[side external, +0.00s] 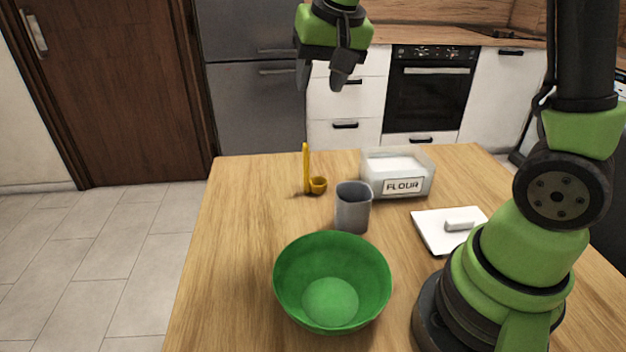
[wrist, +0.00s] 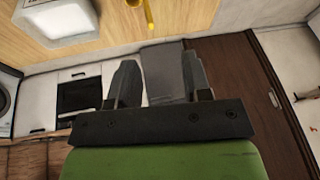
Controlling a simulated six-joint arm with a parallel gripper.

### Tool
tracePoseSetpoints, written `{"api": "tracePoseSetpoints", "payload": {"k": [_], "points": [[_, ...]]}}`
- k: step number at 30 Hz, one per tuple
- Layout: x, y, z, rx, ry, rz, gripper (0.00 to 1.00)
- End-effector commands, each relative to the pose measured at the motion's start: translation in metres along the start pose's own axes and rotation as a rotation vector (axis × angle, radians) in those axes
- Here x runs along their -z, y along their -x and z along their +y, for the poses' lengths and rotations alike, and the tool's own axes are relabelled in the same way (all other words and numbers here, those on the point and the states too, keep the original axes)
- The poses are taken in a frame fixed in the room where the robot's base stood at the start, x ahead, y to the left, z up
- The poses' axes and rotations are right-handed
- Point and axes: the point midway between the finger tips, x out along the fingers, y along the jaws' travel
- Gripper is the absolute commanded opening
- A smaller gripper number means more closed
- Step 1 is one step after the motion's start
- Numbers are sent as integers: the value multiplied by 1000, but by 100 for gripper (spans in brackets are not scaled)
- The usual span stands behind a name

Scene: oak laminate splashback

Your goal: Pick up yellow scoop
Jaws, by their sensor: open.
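The yellow scoop (side external: 316,184) stands on the wooden table in the side external view, its handle pointing up and its small cup to the right. In the wrist view part of the yellow scoop (wrist: 149,13) shows at the top edge, cut off by the frame. My gripper (side external: 321,84) hangs in the air above and beyond the far part of the table, well above the scoop. Its fingers are apart and nothing is between them. The wrist view also shows my gripper (wrist: 158,82) with its two dark fingers spread.
A flour container (side external: 404,184) is right of the scoop, and a grey cup (side external: 352,207) stands close in front. A green bowl (side external: 332,281) is nearer the camera. A white lid (side external: 436,232) lies at right. The table left of the scoop is clear.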

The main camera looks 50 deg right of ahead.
Motion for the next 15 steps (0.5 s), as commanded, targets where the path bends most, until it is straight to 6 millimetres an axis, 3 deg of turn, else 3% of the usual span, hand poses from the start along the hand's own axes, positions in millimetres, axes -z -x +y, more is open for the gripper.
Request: {"api": "tracePoseSetpoints", "payload": {"k": [1, 6, 9, 15], "points": [[12, -23, 1, -38, -21, -18, 45], [38, -83, 8, -126, -76, -41, 45], [45, -107, 12, -159, -95, -48, 45], [48, -133, 18, -183, -109, -54, 45]]}}
